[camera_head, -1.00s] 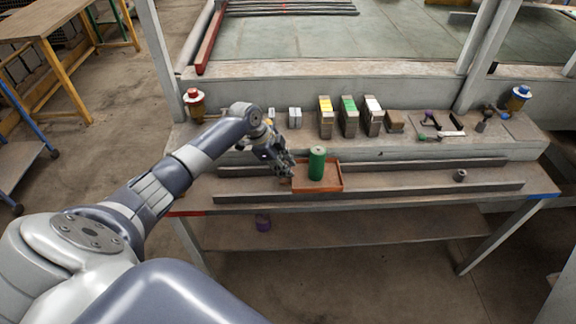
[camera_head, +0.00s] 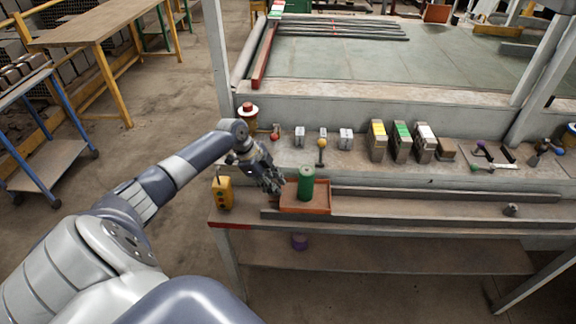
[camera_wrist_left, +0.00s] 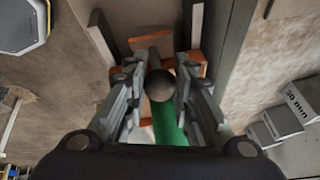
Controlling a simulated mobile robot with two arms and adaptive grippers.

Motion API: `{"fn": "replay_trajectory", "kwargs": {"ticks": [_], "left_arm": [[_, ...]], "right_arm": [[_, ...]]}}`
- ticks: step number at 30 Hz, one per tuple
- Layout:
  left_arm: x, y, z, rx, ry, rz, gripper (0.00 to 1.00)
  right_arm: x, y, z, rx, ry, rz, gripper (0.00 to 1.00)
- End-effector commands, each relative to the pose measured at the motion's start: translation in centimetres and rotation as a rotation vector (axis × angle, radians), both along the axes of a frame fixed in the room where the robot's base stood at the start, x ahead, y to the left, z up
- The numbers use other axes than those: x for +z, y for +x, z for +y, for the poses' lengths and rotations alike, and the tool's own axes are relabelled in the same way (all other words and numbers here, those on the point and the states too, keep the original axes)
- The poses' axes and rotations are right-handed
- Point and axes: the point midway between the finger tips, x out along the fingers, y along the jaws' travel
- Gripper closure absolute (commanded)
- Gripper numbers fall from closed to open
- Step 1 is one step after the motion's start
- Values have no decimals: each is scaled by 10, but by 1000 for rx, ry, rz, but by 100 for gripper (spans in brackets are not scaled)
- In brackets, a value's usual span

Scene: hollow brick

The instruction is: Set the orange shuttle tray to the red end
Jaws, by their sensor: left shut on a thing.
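The orange shuttle tray (camera_head: 305,211) sits between the long rails, near their left end, close to the red end mark (camera_head: 229,226) on the table's front edge. A green cylinder (camera_head: 306,184) stands upright in the tray. My left gripper (camera_head: 274,186) is at the tray's left side. In the left wrist view, its fingers close around a dark round knob (camera_wrist_left: 159,86), which appears to be the tray's handle. The cylinder (camera_wrist_left: 168,124) and orange tray parts (camera_wrist_left: 145,42) show around it, partly hidden by the fingers. My right gripper is out of view.
A yellow box (camera_head: 223,193) stands at the table's left end. A small dark cylinder (camera_head: 511,210) sits far right by the rails. Levers, switches and labelled blocks (camera_head: 401,141) line the back shelf.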

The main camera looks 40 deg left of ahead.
Motion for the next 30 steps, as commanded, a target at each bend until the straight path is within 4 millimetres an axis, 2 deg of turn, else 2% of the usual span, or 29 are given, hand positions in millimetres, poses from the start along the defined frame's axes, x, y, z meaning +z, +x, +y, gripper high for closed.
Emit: {"fn": "replay_trajectory", "kwargs": {"ticks": [3, 12, 30], "left_arm": [[1, -11, 17, 3, 4, -2, 100], [1, -29, 42, 2, 1, -3, 100], [2, -35, 52, 2, 5, -3, 100]], "right_arm": [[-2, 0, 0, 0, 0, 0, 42], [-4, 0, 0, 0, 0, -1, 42], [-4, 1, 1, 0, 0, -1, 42]]}}
